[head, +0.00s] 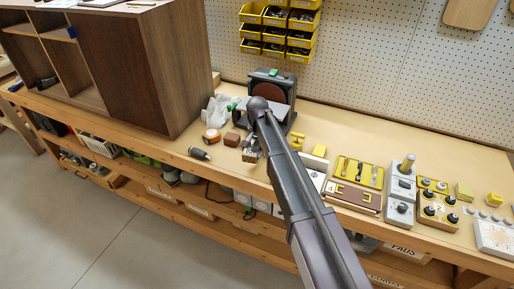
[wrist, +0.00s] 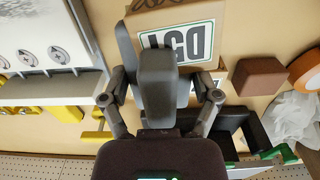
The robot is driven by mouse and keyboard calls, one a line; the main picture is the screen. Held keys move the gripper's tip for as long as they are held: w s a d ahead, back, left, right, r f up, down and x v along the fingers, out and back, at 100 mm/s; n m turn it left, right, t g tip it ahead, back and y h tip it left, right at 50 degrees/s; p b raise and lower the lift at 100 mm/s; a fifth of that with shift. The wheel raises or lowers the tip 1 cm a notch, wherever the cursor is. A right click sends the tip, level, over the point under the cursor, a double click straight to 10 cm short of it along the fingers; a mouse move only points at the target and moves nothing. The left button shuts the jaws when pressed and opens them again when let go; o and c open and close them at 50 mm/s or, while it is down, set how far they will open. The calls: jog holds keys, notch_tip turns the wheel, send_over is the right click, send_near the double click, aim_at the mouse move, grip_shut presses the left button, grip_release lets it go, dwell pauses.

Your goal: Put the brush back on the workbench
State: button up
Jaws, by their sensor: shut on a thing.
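In the wrist view my gripper (wrist: 160,100) is shut around a dark grey, block-like piece (wrist: 157,75), which I take to be the brush. Its bristles cannot be made out, and my fingers and palm cover part of it. Beyond it is a tan box (wrist: 218,35) with white labels and dark letters, partly hidden by the grey piece. In the head view my arm hides most of my gripper, which is over the workbench (head: 322,135), near the labelled box (head: 250,156). I cannot tell whether the held piece touches the box.
A brown block (head: 231,140), an orange roll (head: 211,136), a pale crumpled cloth (head: 217,110) and a dark cylindrical tool (head: 199,153) lie left of the box. A disc sander (head: 276,88) stands behind. Trays and control boxes (head: 438,203) crowd the right; bare bench shows between.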

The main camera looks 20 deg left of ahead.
aim_at(257, 142)
jog(key=shift+f, duration=0.2)
jog(key=o, duration=1)
jog(key=shift+r, duration=0.15)
notch_tip(257, 142, up, 13)
jog(key=p, duration=1.3)
jog(key=shift+d, duration=0.1)
dwell(0.4)
